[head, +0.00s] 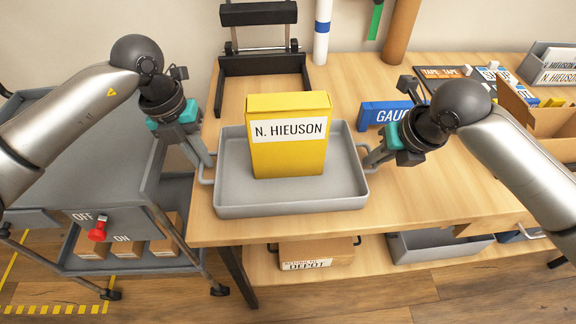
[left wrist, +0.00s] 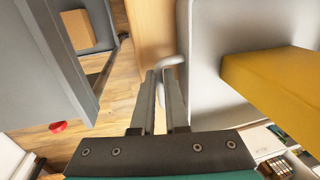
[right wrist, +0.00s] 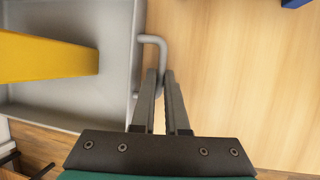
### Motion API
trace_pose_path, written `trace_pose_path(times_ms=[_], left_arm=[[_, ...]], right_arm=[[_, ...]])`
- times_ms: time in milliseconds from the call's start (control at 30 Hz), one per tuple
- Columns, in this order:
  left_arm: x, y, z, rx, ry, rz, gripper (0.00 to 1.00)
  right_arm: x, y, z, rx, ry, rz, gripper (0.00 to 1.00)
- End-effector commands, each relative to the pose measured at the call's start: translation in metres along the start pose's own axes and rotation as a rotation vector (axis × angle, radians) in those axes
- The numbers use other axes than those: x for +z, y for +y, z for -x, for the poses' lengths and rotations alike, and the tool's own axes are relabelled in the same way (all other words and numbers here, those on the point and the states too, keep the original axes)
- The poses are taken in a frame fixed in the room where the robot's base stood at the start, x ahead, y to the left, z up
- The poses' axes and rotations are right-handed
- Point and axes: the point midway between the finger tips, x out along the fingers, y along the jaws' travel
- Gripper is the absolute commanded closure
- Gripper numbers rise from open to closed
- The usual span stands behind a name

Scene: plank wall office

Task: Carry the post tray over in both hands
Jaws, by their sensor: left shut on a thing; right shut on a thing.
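The grey post tray (head: 290,200) is at the front left of the wooden table, its near edge close to the table's front edge. A yellow box labelled N. HIEUSON (head: 287,140) stands upright in it. My left gripper (head: 207,164) is shut on the tray's left handle, also seen in the left wrist view as a handle (left wrist: 166,64). My right gripper (head: 368,160) is shut on the right handle (right wrist: 158,42). I cannot tell whether the tray touches the table.
A grey cart (head: 90,150) with a red OFF/ON knob (head: 98,232) stands left of the table (head: 420,210). A blue GAUGE box (head: 385,113) lies behind the tray's right side. A black stand (head: 262,70) is behind it. An open cardboard box (head: 540,115) is at right.

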Motion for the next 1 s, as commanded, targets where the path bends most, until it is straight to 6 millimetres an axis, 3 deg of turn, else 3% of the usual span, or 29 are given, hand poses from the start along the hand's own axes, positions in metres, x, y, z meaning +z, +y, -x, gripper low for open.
trace_pose_path(times_ms=[533, 1000], left_arm=[[0.001, -0.001, 0.006, 0.0, -0.003, 0.001, 1.0], [0.001, -0.007, 0.041, 0.0, -0.002, 0.001, 1.0]], right_arm=[[0.004, 0.001, 0.006, -0.001, -0.005, 0.0, 1.0], [0.017, 0.007, 0.037, -0.001, -0.004, 0.0, 1.0]])
